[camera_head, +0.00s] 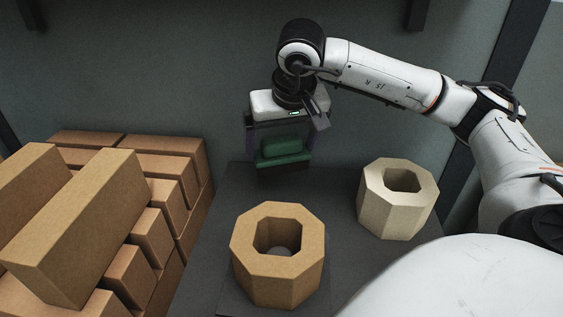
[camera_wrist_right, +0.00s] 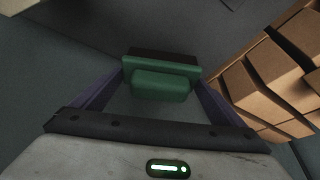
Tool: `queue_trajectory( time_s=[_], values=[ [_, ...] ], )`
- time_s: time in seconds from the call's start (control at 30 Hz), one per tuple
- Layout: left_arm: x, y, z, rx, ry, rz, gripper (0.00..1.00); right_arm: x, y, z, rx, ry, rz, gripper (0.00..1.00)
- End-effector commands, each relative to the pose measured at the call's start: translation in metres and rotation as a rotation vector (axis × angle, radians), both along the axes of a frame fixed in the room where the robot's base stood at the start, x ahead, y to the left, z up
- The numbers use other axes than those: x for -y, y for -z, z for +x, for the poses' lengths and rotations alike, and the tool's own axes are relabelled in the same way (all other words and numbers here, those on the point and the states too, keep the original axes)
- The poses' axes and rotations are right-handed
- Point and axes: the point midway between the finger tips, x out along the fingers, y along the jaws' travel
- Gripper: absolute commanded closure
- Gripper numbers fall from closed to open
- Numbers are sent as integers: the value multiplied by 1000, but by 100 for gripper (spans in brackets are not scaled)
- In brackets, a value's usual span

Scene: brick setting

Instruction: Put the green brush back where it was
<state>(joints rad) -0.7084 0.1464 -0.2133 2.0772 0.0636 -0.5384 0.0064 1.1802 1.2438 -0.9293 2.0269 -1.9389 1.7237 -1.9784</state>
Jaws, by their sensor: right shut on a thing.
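The green brush (camera_head: 284,151) is a green block with a raised grip and a dark underside. My right gripper (camera_head: 284,145) is shut on it, with one finger on each side, near the far end of the dark grey table (camera_head: 215,228). In the right wrist view the brush (camera_wrist_right: 161,80) sits between the two purple-grey fingertips (camera_wrist_right: 160,88). I cannot tell whether its underside touches the table. My left gripper is in neither view.
A tan octagonal hollow block (camera_head: 278,282) stands at the front of the table. A paler octagonal block (camera_head: 398,205) stands at the right. Stacked brown bricks (camera_head: 95,215) fill the left. The table between bricks and blocks is clear.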

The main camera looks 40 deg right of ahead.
Motion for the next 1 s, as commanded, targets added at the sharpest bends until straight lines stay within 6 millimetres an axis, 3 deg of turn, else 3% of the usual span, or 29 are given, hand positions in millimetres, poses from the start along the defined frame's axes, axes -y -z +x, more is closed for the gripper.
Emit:
queue_trajectory(
  time_s=[0.43, 0.9, 0.93, 1.0],
  values=[
    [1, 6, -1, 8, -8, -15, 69, 0, 61, 0, 1, 0, 0, 39],
    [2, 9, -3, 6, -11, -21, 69, 0, 71, 0, 2, 0, 0, 39],
    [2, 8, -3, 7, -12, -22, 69, 0, 70, 0, 1, 0, 0, 3],
    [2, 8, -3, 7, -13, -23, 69, 0, 69, 0, 1, 0, 0, 0]
  ],
)
